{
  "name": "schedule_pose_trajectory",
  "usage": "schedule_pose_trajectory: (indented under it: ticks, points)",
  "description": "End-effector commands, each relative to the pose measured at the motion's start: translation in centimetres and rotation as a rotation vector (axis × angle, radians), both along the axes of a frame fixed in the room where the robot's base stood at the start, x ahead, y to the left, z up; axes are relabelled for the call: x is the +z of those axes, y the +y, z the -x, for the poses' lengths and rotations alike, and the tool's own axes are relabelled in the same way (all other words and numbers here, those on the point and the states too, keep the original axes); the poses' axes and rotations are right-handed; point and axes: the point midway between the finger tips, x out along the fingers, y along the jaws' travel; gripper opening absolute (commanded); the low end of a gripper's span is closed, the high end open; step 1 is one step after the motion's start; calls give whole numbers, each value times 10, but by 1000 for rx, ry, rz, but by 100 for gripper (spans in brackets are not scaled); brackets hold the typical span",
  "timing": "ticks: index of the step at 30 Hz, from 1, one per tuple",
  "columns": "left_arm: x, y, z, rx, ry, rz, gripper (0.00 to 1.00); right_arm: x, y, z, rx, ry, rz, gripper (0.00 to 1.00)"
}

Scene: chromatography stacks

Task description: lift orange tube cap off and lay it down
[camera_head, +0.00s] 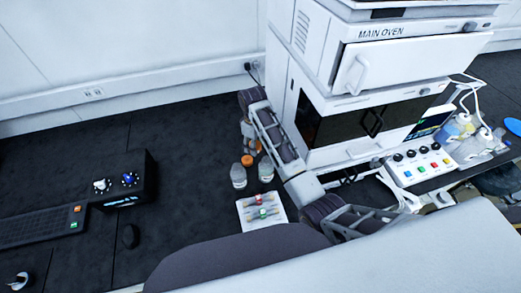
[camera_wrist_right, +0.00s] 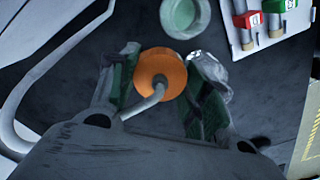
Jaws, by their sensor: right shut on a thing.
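The orange tube cap (camera_wrist_right: 155,66) sits between the two fingers of my right gripper (camera_wrist_right: 160,82) in the right wrist view. The fingers are shut on it from both sides. A grey curved stem crosses the front of the cap. In the head view the orange cap (camera_head: 247,160) shows just behind two small clear jars, below my right gripper (camera_head: 249,147). What is under the cap is hidden, so I cannot tell whether it is still on a tube. My left gripper is not in view.
Two clear jars (camera_head: 238,176) (camera_head: 266,171) stand close to the cap. A white tray (camera_head: 281,221) with red and green capped pieces lies in front of them. The oven stack (camera_head: 345,100) is to the right. Dark bench to the left is clear up to a black control box (camera_head: 138,170).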

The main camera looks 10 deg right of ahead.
Motion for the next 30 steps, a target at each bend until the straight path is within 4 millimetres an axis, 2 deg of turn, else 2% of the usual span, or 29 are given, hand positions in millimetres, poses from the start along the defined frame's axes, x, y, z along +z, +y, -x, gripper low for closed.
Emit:
schedule_pose_trajectory:
  ticks: [15, 30]
  points:
    - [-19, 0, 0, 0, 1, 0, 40, -1, 34, -51, 1, -1, -1, 23]
    - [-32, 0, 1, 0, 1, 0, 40, 0, 57, -87, 0, -1, 0, 23]
